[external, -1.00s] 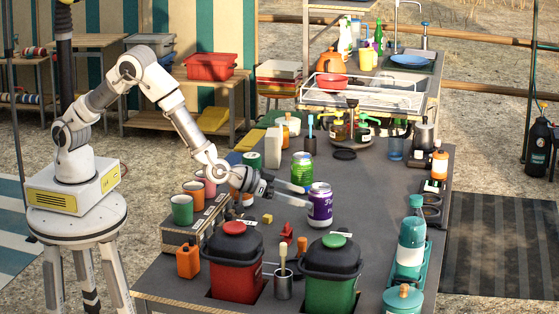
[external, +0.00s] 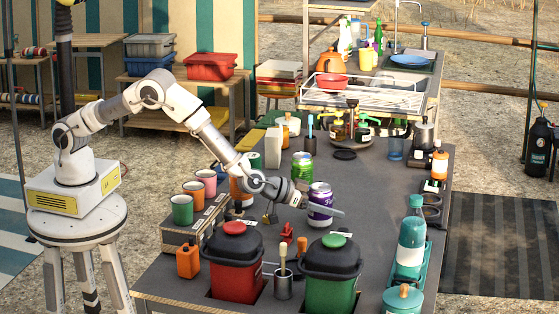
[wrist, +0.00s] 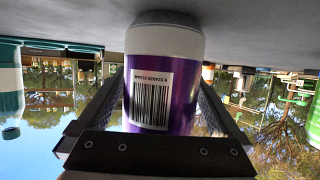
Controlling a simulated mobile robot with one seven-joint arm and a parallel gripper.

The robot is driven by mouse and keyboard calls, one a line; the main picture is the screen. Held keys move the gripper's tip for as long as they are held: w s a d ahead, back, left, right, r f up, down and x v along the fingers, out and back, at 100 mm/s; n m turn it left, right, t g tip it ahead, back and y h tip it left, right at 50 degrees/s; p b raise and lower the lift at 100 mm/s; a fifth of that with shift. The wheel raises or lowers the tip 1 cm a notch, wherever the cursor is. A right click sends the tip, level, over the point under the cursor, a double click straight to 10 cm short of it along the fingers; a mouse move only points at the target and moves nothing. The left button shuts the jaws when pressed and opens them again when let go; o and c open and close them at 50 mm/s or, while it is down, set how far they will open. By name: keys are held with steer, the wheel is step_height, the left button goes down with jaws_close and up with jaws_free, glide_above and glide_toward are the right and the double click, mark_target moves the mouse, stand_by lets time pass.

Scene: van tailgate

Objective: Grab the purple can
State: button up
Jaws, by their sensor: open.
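The purple can (external: 320,207), with white bands, stands upright on the dark grey tabletop. My gripper (external: 322,208) is open and low over the table, with its fingers on either side of the can. In the wrist view, which is upside down, the purple can (wrist: 165,80) fills the middle between my two fingers and its barcode label faces the camera. Whether a finger touches the can is hard to tell. A green can (external: 302,168) stands just behind the purple can.
A red bin (external: 236,270) and a green bin (external: 332,285) with dark lids stand in front. A metal cup with a brush (external: 283,284) and a small red item (external: 287,232) are near. Several cups line the left. The table right of the can is mostly clear.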

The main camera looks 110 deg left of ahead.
steer(key=shift+c, duration=0.3)
steer(key=shift+r, duration=0.1)
jaws_close()
steer(key=shift+r, duration=0.15)
